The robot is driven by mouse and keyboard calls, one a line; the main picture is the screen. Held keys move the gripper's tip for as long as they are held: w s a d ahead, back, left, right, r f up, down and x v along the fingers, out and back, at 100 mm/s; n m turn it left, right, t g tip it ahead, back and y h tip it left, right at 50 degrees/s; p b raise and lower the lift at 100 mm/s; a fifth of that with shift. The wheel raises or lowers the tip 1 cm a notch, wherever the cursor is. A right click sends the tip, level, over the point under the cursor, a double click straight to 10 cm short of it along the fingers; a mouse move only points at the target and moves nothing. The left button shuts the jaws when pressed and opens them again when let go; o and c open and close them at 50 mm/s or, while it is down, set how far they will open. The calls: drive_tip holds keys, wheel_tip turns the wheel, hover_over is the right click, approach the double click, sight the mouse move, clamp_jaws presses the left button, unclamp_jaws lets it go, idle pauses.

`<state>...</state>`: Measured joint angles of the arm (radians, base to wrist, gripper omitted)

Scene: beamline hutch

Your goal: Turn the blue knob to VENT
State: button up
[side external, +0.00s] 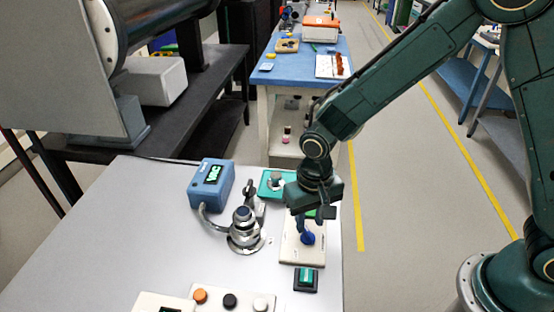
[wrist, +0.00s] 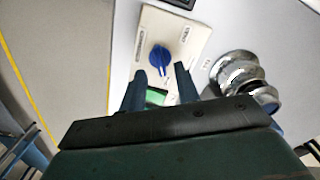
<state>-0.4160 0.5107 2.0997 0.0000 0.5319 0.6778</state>
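The blue knob (side external: 308,238) sits on a cream panel (side external: 289,255) near the right edge of the table. In the wrist view the knob (wrist: 160,58) shows whole, with its pointer toward the bottom of the picture. My gripper (side external: 304,219) is above the panel, close to the knob. In the wrist view my gripper (wrist: 160,70) has its fingers apart, with the knob just beyond the gap and nothing held. A green part (wrist: 156,96) of the panel shows between the fingers.
A metal valve fitting (side external: 245,232) stands left of the panel, with a blue readout box (side external: 211,184) behind it. A green-cased device (side external: 277,183) is behind the panel. A dark switch with a green top (side external: 306,278) is in front. Several buttons (side external: 230,300) are at front left.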

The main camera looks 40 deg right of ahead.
sight(309, 232)
drive_tip(key=shift+f, duration=1.6)
clamp_jaws()
